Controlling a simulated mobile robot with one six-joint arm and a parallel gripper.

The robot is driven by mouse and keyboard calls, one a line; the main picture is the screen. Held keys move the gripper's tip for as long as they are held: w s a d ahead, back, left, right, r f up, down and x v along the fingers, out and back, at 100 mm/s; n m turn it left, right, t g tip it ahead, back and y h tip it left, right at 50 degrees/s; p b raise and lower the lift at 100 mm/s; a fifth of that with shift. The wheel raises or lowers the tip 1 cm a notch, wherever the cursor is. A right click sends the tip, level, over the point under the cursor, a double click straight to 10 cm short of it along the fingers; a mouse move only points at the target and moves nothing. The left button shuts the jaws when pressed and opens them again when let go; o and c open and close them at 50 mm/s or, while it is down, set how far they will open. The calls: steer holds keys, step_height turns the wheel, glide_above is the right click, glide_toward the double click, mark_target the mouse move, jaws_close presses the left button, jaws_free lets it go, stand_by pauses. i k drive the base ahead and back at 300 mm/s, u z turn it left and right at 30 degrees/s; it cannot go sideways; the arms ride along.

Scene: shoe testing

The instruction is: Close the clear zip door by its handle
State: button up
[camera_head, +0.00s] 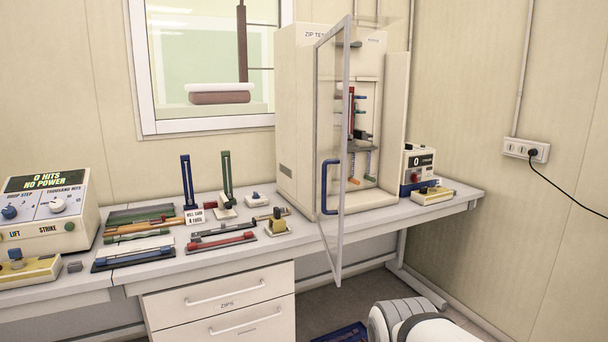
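The clear zip door (333,120) stands open on the tall beige zip tester (300,130). It is swung out toward me, seen nearly edge-on, and its lower corner reaches past the bench's front edge. Its blue D-shaped handle (323,190) is at the lower half of the door. Behind the door, the tester's front is uncovered and shows a red upright part and small coloured clips. A white and grey rounded part of my arm shows at the bottom right. My gripper's fingers are not in view.
Zip samples and small stands (186,182) cover the bench left of the door. Drawers (220,302) are below. Open space lies in front of the bench's right part.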

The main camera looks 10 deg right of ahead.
mark_target(326, 212)
steer(key=z, duration=0.05)
steer(key=i, duration=0.95)
steer(key=u, duration=0.05)
